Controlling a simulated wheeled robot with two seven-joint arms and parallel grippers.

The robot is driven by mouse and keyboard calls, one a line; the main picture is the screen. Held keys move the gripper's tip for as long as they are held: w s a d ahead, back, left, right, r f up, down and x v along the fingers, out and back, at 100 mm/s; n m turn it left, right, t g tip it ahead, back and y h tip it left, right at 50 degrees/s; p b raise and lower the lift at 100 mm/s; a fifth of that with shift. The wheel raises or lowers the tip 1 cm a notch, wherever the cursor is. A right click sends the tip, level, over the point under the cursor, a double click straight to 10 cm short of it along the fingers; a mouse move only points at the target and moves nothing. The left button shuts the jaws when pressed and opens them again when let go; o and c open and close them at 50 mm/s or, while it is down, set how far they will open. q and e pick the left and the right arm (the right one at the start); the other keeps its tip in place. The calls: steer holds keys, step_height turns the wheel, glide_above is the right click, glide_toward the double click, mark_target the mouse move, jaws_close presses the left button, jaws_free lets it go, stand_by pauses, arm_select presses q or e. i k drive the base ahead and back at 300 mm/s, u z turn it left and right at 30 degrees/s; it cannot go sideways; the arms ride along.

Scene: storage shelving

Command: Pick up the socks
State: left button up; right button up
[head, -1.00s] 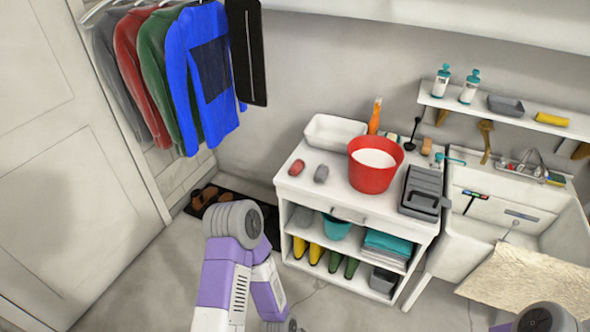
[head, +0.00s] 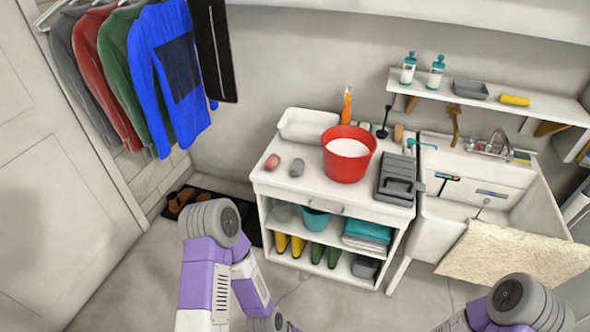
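Two small rolled bundles that look like socks lie on the white cabinet top, near its front left: a red one (head: 272,162) and a grey one (head: 297,168) to its right, slightly apart. Neither is touched by my arms. My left arm rises in the lower left of the head view, in front of and left of the cabinet. Part of my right arm shows at the lower right. Neither gripper's fingers can be seen.
The cabinet (head: 330,208) also holds a red bucket (head: 345,166), white basin (head: 306,125) and grey toolbox (head: 397,180). Boots and towels fill its shelves. A sink (head: 440,222) with a beige cloth (head: 505,252) stands right. Shoes (head: 183,199) sit on a dark mat. Clothes (head: 165,70) hang left.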

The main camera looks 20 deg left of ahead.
mark_target(274, 160)
steer(key=z, duration=0.25)
steer(key=i, duration=1)
steer(key=u, duration=1.3)
